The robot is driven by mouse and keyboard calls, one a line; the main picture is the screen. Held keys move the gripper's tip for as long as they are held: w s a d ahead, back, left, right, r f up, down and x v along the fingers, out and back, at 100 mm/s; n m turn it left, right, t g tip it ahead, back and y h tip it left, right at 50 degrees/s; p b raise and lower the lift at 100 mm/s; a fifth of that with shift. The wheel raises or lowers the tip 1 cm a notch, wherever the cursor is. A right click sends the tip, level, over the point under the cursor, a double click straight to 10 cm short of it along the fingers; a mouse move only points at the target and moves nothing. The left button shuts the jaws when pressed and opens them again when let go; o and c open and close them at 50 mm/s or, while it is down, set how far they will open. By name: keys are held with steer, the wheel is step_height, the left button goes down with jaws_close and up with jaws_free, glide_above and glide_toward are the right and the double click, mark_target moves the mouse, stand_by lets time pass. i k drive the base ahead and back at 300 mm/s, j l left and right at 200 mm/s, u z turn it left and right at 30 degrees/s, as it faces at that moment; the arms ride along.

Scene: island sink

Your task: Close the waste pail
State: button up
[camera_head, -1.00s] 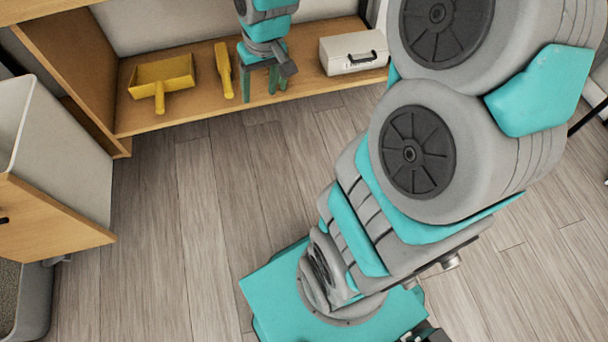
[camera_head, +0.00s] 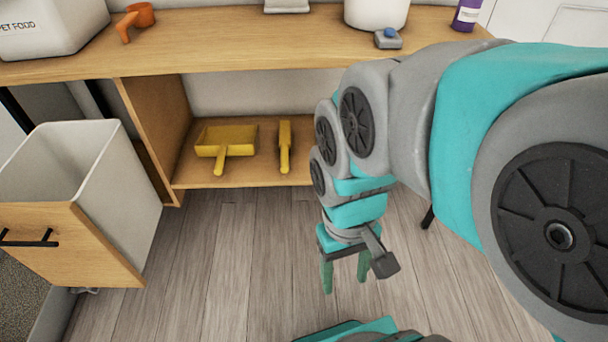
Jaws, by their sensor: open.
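The waste pail (camera_head: 118,180) is a white open-topped bin behind a wooden drawer front (camera_head: 75,245) with a black bar handle (camera_head: 28,238). It stands pulled out at the left of the view, and its inside looks empty. My gripper (camera_head: 345,282) points down over the floor in the middle of the view, well to the right of the pail. Its two green fingers are apart with nothing between them.
A lower shelf (camera_head: 255,177) holds a yellow dustpan (camera_head: 226,139) and a yellow brush (camera_head: 285,148). The countertop (camera_head: 225,45) above bears a pet food box (camera_head: 50,27), an orange scoop (camera_head: 135,20) and a white container (camera_head: 376,12). The floor (camera_head: 215,265) between gripper and pail is clear.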

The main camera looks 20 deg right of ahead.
mark_target(80, 207)
steer(key=u, duration=1.65)
steer(key=i+j+u, duration=0.1)
steer(key=i+j, duration=0.15)
steer(key=j, duration=0.15)
steer(key=i+j, duration=0.25)
steer(key=j+u, duration=0.05)
steer(key=j, duration=0.05)
